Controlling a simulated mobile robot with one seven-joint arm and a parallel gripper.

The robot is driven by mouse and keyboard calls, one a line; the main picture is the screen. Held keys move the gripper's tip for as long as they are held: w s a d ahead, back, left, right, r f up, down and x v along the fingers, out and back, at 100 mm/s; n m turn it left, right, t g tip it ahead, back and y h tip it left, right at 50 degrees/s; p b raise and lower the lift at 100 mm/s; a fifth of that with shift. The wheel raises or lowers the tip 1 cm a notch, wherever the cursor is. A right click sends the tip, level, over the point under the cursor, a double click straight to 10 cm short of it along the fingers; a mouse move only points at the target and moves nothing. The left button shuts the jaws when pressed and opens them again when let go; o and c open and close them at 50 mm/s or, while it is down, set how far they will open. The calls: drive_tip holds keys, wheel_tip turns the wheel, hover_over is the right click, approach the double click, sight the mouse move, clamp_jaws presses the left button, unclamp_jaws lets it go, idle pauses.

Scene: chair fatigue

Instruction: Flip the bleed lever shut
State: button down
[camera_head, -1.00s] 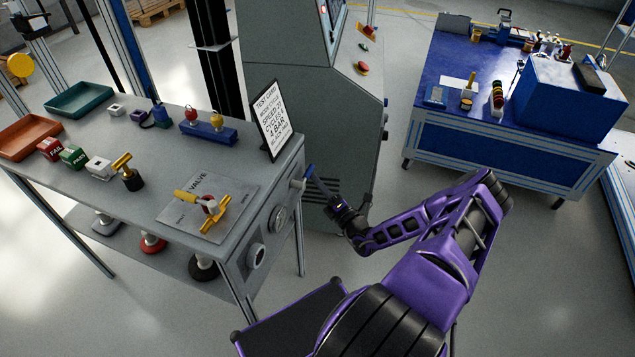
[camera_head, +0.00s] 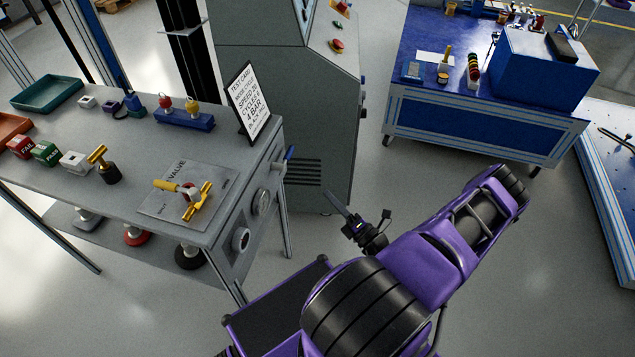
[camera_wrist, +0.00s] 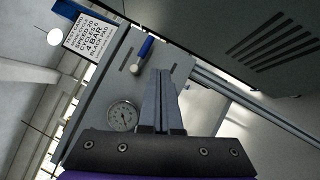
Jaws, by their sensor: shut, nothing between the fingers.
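The bleed lever (camera_head: 289,153) is a small blue handle on a pale pivot, on the right end panel of the grey bench. In the head view it slants up and to the right from its pivot. The wrist view shows the blue lever (camera_wrist: 146,48) just beyond and left of the fingertips, with a visible gap in the picture. My gripper (camera_head: 330,195) is shut and empty, off the panel to the right of and below the lever. Its fingers (camera_wrist: 160,75) are pressed together in the wrist view. Nothing hides the lever.
A round gauge (camera_wrist: 122,115) sits on the same panel beside the lever. A test card (camera_head: 249,103) stands on the bench corner above. The grey machine cabinet (camera_head: 300,110) rises behind the lever. A yellow valve assembly (camera_head: 190,197) is on the bench top. Open floor lies right of my gripper.

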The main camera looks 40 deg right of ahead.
drive_tip(key=shift+v, duration=1.4)
